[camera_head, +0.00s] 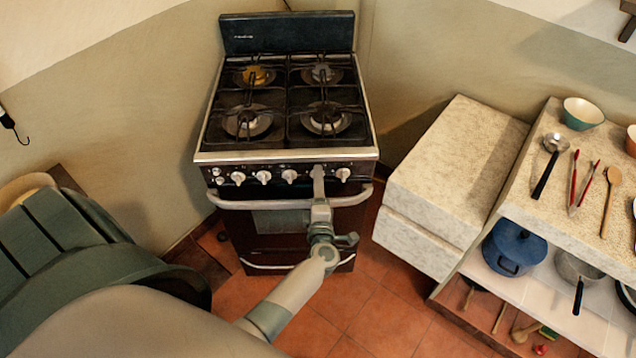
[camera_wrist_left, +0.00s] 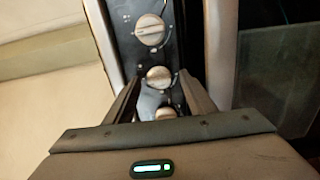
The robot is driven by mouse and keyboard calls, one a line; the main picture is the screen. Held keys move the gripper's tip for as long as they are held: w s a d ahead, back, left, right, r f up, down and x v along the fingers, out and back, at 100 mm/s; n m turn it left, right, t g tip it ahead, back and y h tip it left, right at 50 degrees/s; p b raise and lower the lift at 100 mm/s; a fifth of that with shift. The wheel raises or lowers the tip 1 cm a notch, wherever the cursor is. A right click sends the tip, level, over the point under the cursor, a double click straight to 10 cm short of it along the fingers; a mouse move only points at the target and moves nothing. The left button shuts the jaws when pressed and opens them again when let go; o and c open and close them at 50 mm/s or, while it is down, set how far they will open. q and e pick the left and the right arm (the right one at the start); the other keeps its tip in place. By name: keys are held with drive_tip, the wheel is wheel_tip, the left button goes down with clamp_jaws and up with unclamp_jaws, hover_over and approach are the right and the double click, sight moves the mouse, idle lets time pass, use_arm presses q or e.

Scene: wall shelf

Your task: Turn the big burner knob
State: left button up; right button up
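The stove (camera_head: 211,148) has a row of round knobs on its front panel. Knobs show at the left (camera_head: 238,177), further along (camera_head: 264,177), near the middle (camera_head: 290,176) and at the right end (camera_head: 343,174). My left gripper (camera_head: 318,173) is at the panel, between the middle knob and the right-end knob, and covers that spot. In the left wrist view its two fingers (camera_wrist_left: 160,77) are apart, with a knob (camera_wrist_left: 158,78) between their tips. Contact cannot be told. A larger-looking knob (camera_wrist_left: 150,29) shows beyond the tips, and another knob (camera_wrist_left: 166,114) shows lower. My right gripper is not in view.
The oven handle bar (camera_head: 240,204) runs below the knobs, close under my left gripper. A pale stone-topped cabinet (camera_head: 450,165) stands to the right of the stove. A counter further right holds a ladle (camera_head: 550,165), red tongs (camera_head: 583,185) and a wooden spoon (camera_head: 610,200).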

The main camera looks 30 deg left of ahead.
use_arm(q)
drive_tip(key=shift+v, duration=0.8)
drive_tip(key=p+v, duration=0.1)
drive_tip(key=v, duration=1.5)
drive_tip(key=shift+w, duration=0.1)
drive_tip(key=d+f+m+t+h+b, duration=0.1)
drive_tip(key=d+f+m+h, duration=0.2)
drive_tip(key=f+m, duration=0.3)
drive_tip(key=d+f+m+h+b, duration=0.1)
drive_tip(key=d+f+m+h, duration=0.25)
drive_tip(key=f, duration=0.45)
drive_tip(key=s+d+f+m+g+h+b, duration=0.15)
drive_tip(key=s+f+m, duration=0.3)
drive_tip(key=f, duration=0.45)
drive_tip(key=s+d+f+m+g+h, duration=0.25)
drive_tip(key=s+f+m, duration=0.2)
drive_tip(key=f, duration=0.45)
drive_tip(key=s+a+f+m+g, duration=0.3)
drive_tip(key=s+f, duration=0.3)
drive_tip(key=s, duration=0.3)
drive_tip(key=s+a+f+m+g+b, duration=0.1)
drive_tip(key=s+a+f+m+g, duration=0.2)
drive_tip(key=s+f, duration=0.3)
drive_tip(key=s+a+f+m+g+b, duration=0.1)
drive_tip(key=s+a+f+m+g, duration=0.2)
drive_tip(key=s, duration=1.1)
wheel_tip(320, 180, down, 3)
drive_tip(key=shift+s+a+f+g, duration=0.2)
drive_tip(key=shift+s+a+g, duration=0.05)
drive_tip(key=shift+a+g, duration=0.5)
